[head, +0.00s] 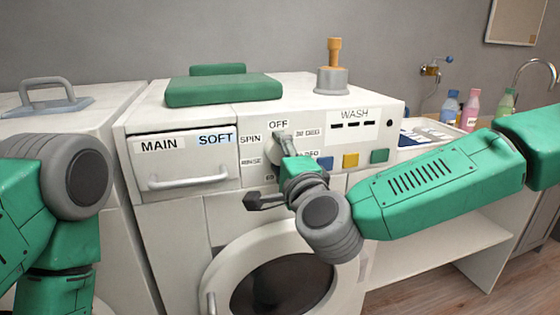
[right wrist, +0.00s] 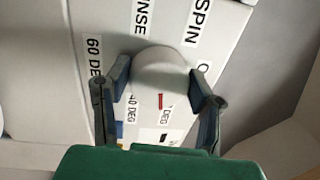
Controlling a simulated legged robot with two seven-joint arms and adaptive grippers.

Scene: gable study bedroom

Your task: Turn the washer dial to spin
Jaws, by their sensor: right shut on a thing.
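The washer dial (head: 280,138) is a pale round knob under the OFF label on the washer's front panel (head: 222,195). In the right wrist view the dial (right wrist: 162,72) sits between both fingers of my right gripper (right wrist: 159,77), which is shut on its sides. A red mark (right wrist: 160,100) shows on the dial's side near the 30 DEG label. The SPIN label (right wrist: 198,22) is at the upper right there; in the head view it is left of OFF. My right gripper (head: 283,149) partly covers the dial in the head view. My left gripper is out of view.
A drawer (head: 185,160) marked MAIN and SOFT is left of the dial. Coloured buttons (head: 350,160) are to its right. A green block (head: 223,90) and a grey-and-orange stamp-like object (head: 332,72) stand on top. The round door (head: 240,285) is below.

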